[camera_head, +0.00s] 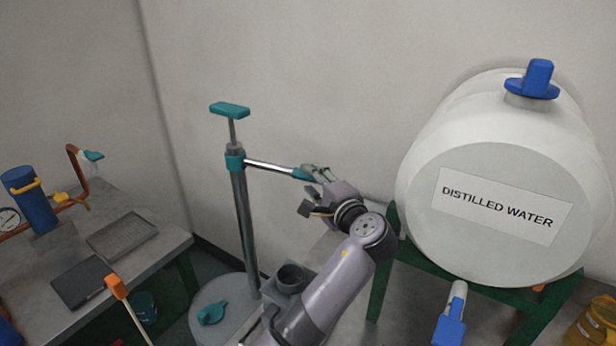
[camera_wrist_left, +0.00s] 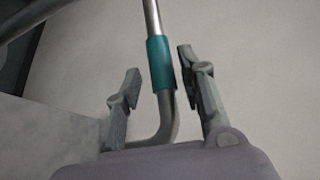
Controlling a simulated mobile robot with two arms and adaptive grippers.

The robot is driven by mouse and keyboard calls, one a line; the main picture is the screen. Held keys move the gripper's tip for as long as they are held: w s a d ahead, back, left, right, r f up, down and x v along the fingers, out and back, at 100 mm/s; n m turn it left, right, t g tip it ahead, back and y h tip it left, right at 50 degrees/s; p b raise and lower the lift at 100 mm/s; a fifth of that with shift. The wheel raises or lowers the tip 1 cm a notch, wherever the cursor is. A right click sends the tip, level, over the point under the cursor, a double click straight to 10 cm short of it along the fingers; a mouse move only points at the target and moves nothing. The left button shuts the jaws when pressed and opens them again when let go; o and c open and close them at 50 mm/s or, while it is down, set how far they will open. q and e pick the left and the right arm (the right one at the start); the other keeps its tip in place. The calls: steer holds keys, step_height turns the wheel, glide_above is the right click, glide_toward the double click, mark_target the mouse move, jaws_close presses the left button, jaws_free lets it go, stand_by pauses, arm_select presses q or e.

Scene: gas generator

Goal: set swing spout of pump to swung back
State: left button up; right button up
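The pump (camera_head: 242,215) is a tall grey post with a teal T-handle (camera_head: 230,110) on top. Its swing spout (camera_head: 268,167) is a metal tube reaching right from the teal collar, with a teal sleeve (camera_head: 302,174) near its outer end. My left gripper (camera_head: 314,178) is at that outer end. In the left wrist view the teal sleeve (camera_wrist_left: 161,63) and the bent tube end lie between the two fingers (camera_wrist_left: 160,88), with gaps on both sides. The gripper is open around the spout. My right gripper is not in view.
A large white distilled water tank (camera_head: 500,200) stands on a green stand at right, with a blue-handled tap (camera_head: 453,316) below. A bench (camera_head: 165,240) with trays and a blue cylinder (camera_head: 32,200) is at left. The wall is behind the pump.

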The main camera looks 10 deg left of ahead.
arm_select(q)
steer(key=v, duration=0.4)
steer(key=shift+s+d, duration=0.1)
steer(key=shift+d, duration=0.05)
